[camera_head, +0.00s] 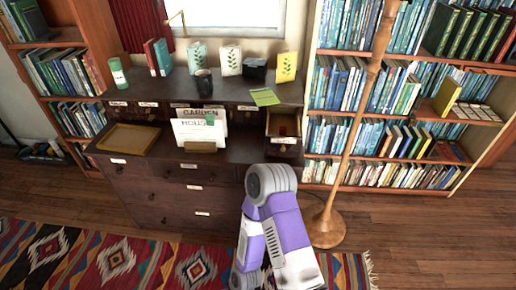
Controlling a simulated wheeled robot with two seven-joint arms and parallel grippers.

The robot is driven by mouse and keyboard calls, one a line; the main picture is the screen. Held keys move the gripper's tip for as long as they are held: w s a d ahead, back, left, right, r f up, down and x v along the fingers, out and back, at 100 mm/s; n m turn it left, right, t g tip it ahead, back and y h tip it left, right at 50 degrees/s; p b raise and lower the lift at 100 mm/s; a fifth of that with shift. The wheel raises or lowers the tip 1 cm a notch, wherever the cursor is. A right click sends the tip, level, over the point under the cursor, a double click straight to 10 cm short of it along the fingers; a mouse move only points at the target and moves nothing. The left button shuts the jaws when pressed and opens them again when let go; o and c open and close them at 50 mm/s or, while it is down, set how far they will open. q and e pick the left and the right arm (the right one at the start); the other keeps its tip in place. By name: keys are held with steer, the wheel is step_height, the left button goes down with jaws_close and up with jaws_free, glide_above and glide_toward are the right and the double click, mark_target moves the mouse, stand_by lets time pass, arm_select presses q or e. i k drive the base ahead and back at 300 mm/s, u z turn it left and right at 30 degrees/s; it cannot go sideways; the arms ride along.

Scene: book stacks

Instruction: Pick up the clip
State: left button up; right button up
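A small green piece (211,122), possibly the clip, shows on the front of the white cards (198,132) lettered "GARDEN" and "HOUSE" on the desk. It is too small to tell its shape. A small red thing (283,130) lies inside the open small drawer (283,142) at the desk's right; I cannot tell what it is. One of my arms, white and purple, rises from the bottom edge in front of the desk. Neither of my grippers shows.
The dark desk (160,190) has a shallow wooden tray (128,138) at its left and a raised shelf with books, a dark mug (204,82) and a green can (118,73). A floor lamp (345,160) stands close at the right. Bookcases flank the desk.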

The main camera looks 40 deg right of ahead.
mark_target(282, 130)
steer(key=z, duration=1.15)
steer(key=i, duration=1)
steer(key=u, duration=0.05)
